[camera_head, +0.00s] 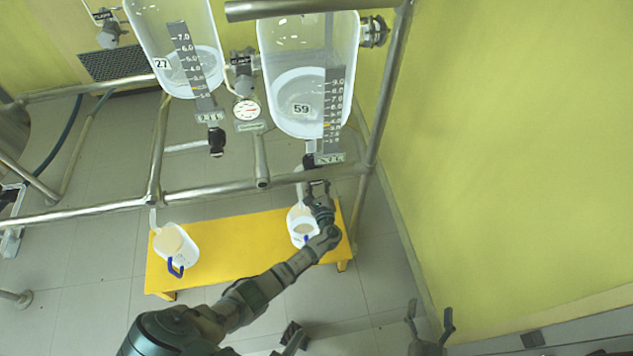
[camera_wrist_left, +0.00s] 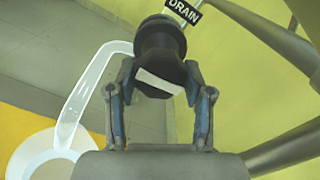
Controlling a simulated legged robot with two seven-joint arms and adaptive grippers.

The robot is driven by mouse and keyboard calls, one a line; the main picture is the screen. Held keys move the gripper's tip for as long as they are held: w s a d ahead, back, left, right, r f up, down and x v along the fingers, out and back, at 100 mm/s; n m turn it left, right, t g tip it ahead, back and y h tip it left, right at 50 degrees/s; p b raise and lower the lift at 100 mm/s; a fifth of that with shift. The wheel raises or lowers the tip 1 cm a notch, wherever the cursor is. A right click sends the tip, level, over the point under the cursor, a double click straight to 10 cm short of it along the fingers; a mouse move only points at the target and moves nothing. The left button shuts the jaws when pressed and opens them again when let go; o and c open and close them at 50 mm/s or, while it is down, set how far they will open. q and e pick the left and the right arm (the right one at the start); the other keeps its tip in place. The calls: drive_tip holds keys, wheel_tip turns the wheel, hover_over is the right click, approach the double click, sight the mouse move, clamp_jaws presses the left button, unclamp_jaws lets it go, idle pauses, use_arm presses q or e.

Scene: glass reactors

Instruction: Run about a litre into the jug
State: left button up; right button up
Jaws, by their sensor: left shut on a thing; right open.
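Glass vessel 59 (camera_head: 290,80) hangs in the frame at upper middle, with a marked scale strip (camera_head: 335,105) and pale contents low down. Under it is a black drain valve knob (camera_wrist_left: 160,50) beside a DRAIN label. My left gripper (camera_head: 318,187) is shut on this knob, one finger on each side in the left wrist view (camera_wrist_left: 160,92). A white spout curves from the valve toward a white jug (camera_head: 293,217) on the yellow bench; this jug (camera_wrist_left: 22,160) is partly hidden by my arm and its level is unclear. My right gripper (camera_head: 430,318) is open and empty at lower right.
Vessel 27 (camera_head: 175,45) hangs to the left, above a second jug (camera_head: 177,245) with a blue handle. A pressure gauge (camera_head: 247,110) sits between the vessels. Steel rails (camera_head: 100,212) cross above the yellow bench (camera_head: 240,250). A green-yellow wall (camera_head: 510,140) bounds the right.

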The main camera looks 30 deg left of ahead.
use_arm(q)
drive_tip(key=o, duration=1.1)
drive_tip(key=shift+s+d+f, duration=0.1)
drive_tip(key=shift+d+f, duration=0.1)
drive_tip(key=shift+f, duration=0.3)
drive_tip(key=shift+o, duration=0.3)
drive_tip(key=shift+r, duration=0.15)
drive_tip(key=shift+r, duration=0.1)
drive_tip(key=v, duration=1.1)
drive_tip(key=shift+s+d, duration=0.25)
drive_tip(key=shift+s, duration=0.05)
